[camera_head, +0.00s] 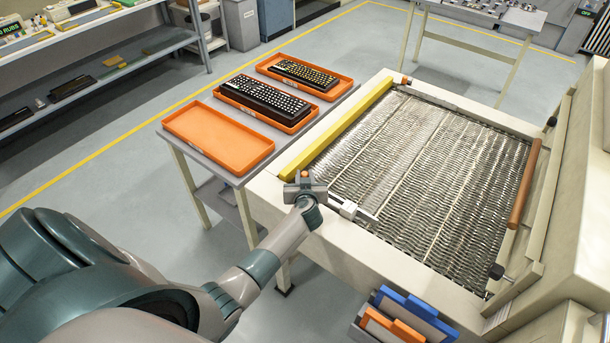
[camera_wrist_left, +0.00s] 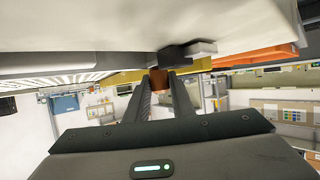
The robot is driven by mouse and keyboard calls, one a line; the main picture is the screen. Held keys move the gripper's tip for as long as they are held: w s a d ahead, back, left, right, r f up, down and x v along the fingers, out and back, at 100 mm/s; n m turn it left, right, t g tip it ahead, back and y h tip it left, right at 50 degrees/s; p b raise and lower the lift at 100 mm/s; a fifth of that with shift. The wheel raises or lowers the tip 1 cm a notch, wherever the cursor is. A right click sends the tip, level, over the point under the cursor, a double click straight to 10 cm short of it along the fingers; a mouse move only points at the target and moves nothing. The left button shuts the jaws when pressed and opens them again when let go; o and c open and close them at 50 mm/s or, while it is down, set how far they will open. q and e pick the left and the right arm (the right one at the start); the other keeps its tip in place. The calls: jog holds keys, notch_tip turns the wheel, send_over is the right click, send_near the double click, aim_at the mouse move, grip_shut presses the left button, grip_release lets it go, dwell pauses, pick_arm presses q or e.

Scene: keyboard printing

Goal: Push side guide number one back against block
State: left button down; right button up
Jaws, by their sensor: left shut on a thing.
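A yellow side guide bar (camera_head: 338,127) runs along the left side of the mesh conveyor bed (camera_head: 420,170). I take it to be guide number one, though no number can be read. My left gripper (camera_head: 305,184) is at the bar's near end, over the machine's near left corner. In the left wrist view its fingers (camera_wrist_left: 160,84) are shut on a small orange-brown knob (camera_wrist_left: 158,79) next to the yellow bar (camera_wrist_left: 125,77). A dark block (camera_wrist_left: 186,50) sits close beyond the fingertips. Whether bar and block touch cannot be told. My right gripper is out of view.
A brown bar (camera_head: 525,183) lies along the bed's right side. Left of the machine, a table holds an empty orange tray (camera_head: 218,136) and two trays with keyboards (camera_head: 265,98).

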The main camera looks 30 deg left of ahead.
pick_arm(q)
jog(key=c, duration=1.5)
grip_release()
jog(key=shift+s+a+f, duration=0.1)
jog(key=shift+a+f, duration=0.05)
jog(key=shift+a, duration=0.1)
jog(key=shift+d, duration=0.1)
jog(key=shift+s+d+r, duration=0.2)
jog(key=shift+s+r, duration=0.05)
jog(key=b+v, duration=0.1)
jog(key=v, duration=1.5)
jog(key=shift+s+r, duration=0.15)
jog(key=shift+s, duration=0.05)
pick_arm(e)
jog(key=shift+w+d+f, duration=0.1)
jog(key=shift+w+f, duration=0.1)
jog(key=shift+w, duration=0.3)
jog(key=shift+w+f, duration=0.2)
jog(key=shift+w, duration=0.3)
